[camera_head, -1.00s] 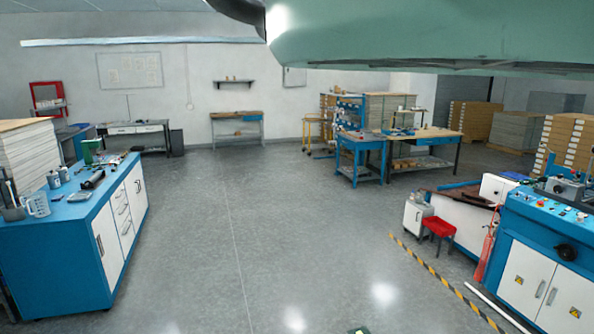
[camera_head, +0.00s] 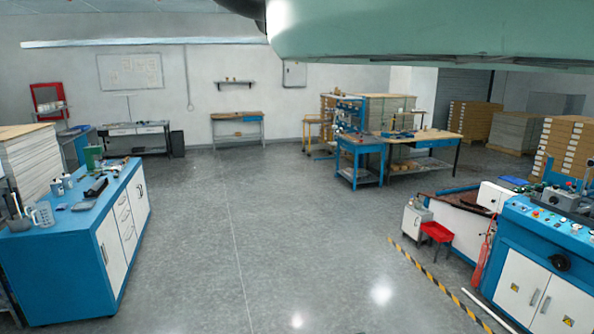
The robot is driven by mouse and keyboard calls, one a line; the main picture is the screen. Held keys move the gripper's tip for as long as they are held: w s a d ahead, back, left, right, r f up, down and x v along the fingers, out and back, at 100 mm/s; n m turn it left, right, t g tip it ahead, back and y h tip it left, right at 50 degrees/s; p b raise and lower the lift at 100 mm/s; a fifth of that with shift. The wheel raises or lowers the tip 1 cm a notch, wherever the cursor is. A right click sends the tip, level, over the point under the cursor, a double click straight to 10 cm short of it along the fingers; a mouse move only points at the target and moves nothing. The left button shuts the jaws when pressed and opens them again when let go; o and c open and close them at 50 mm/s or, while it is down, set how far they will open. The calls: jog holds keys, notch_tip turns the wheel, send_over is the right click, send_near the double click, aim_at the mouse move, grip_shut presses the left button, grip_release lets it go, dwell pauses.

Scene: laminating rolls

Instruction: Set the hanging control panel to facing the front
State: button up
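I cannot pick out a hanging control panel for certain in the head view. A large smooth pale green shape (camera_head: 420,35) fills the top right, close to the camera; I cannot tell whether it is part of me or of a machine. A dark rounded part (camera_head: 245,8) adjoins its left end. My gripper is not in view.
A blue bench with tools (camera_head: 75,270) stands at left. A blue machine with buttons (camera_head: 515,255) stands at right, near a red stool (camera_head: 436,232) and a yellow-black floor stripe (camera_head: 430,275). Work tables (camera_head: 435,140) stand farther back. The middle floor is clear.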

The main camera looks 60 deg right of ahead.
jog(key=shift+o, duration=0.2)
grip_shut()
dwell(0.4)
